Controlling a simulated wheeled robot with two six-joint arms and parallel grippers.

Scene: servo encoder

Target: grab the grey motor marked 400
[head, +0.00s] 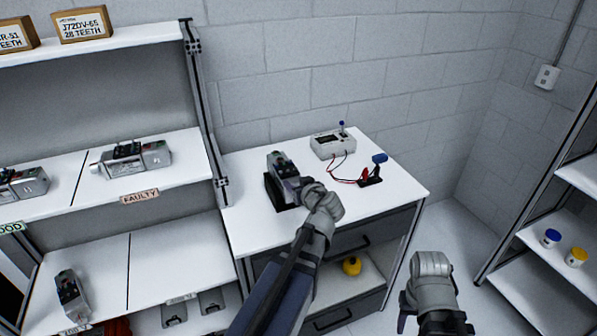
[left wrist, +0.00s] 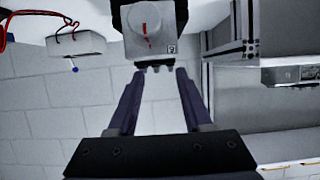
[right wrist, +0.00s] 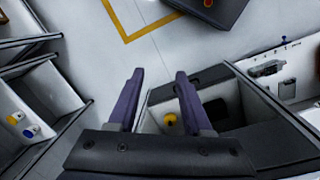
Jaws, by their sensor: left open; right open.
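A grey motor (head: 283,168) with a dark connector top sits in a black stand on the white bench. In the head view my left arm reaches over the bench and hides part of the motor. Other grey motors lie on the shelf: one above the FAULTY label (head: 132,158), one at far left (head: 22,184), one lower down (head: 71,296). No 400 marking is readable. My right gripper (right wrist: 159,72) is open and empty, away from the bench.
A tester box (head: 332,143) with red and black leads stands at the bench's back, beside a blue-topped device (head: 373,170). The left shelf's upright (head: 205,110) stands close to the bench. A yellow item (head: 351,266) lies in the open compartment below.

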